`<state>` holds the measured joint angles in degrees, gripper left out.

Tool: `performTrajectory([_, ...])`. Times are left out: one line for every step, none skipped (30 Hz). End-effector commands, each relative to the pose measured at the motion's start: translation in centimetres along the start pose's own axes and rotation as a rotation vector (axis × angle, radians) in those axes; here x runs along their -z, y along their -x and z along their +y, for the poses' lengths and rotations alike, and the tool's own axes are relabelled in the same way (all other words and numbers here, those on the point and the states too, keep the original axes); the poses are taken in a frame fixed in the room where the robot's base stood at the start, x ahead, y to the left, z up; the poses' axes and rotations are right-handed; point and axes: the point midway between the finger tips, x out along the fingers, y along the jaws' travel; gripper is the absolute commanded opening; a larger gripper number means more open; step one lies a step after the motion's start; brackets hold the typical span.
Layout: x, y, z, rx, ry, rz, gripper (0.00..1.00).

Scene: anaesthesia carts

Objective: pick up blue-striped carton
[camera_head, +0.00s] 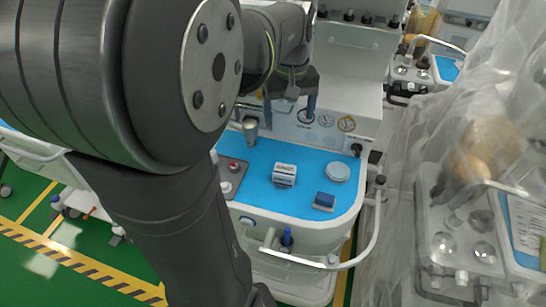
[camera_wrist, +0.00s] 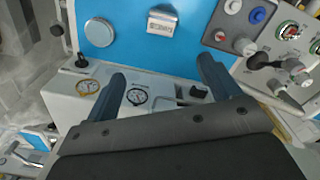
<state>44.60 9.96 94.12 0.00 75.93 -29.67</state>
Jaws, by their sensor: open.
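The blue-striped carton (camera_head: 284,174) is a small white box with a blue band, lying on the blue cart top (camera_head: 258,190) near its middle. In the wrist view a pale box with a printed label, apparently the same carton (camera_wrist: 162,23), shows at the top edge, beyond the fingertips. My gripper (camera_head: 289,107) is open and empty, with two blue fingers. It hovers near the back of the cart by the gauge panel, apart from the carton. In the wrist view the gripper (camera_wrist: 161,72) has its fingers spread wide over the panel.
A round pale disc (camera_head: 338,172) lies right of the carton, and a dark blue box (camera_head: 324,201) stands in front of the disc. A metal cup (camera_head: 250,130) stands at the back left. A rail (camera_head: 374,225) rounds the cart's right side. Clear plastic sheeting hangs at right.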

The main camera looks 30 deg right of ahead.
Motion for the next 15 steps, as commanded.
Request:
performTrajectory([-0.2,-1.1,0.0,0.002,-0.089,-0.003,0.82])
performTrajectory([-0.2,-1.6,-0.1,0.002,-0.142,-0.004,0.82])
performTrajectory([-0.3,-2.2,-0.1,0.001,-0.209,-0.003,0.82])
performTrajectory([-0.4,-2.7,-0.1,0.002,-0.253,-0.004,0.82])
performTrajectory([-0.5,-3.1,-0.1,0.001,-0.295,-0.002,0.82])
performTrajectory([-0.5,-3.5,-0.1,0.001,-0.343,-0.002,0.82])
performTrajectory([-0.6,-3.8,-0.1,0.001,-0.374,-0.003,0.82])
performTrajectory([-0.6,-4.0,-0.1,0.001,-0.400,-0.002,0.82])
performTrajectory([-0.7,-4.2,-0.2,0.000,-0.429,0.000,0.82])
performTrajectory([-0.7,-4.4,-0.2,0.000,-0.446,0.000,0.82])
performTrajectory([-0.7,-4.5,-0.2,0.000,-0.458,-0.001,0.82])
performTrajectory([-0.7,-4.8,-0.2,0.000,-0.470,-0.001,0.82])
performTrajectory([-0.8,-5.0,-0.2,0.000,-0.475,-0.001,0.82])
performTrajectory([-0.8,-5.4,-0.2,0.000,-0.477,-0.002,0.82])
performTrajectory([-0.8,-6.0,-0.2,0.001,-0.478,-0.003,0.82])
